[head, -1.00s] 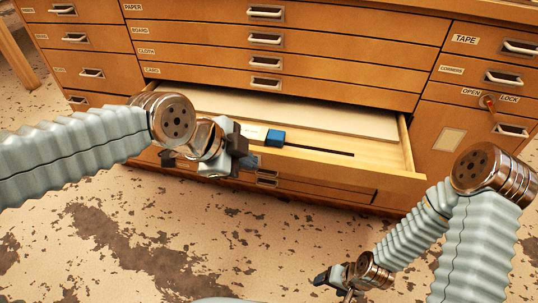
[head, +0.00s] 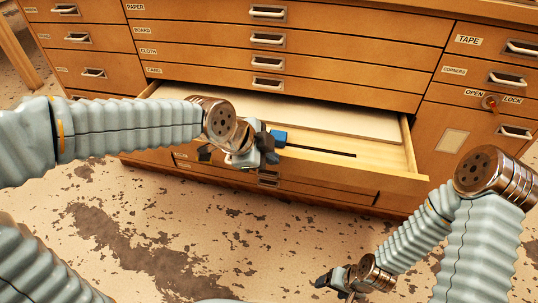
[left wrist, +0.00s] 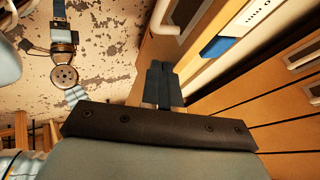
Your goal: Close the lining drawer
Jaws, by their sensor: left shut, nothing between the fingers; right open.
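A wide wooden drawer (head: 400,182) under the row marked CARD stands pulled out; no label on its front is readable. It holds a pale sheet (head: 340,122), a blue block (head: 279,138) and a dark slot or strip. My left gripper (head: 268,150) is shut and empty at the drawer's front edge, near the blue block. In the left wrist view its closed fingers (left wrist: 162,85) overlap the drawer front (left wrist: 151,55); I cannot tell whether they touch it. My right gripper (head: 327,280) is open and low over the floor, away from the drawer.
The cabinet has closed drawers above (head: 350,50), a column at the left, and a right column with a TAPE drawer (head: 495,45). A red-centred lock (head: 490,102) sits between OPEN and LOCK labels. The patchy floor (head: 250,245) in front is clear.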

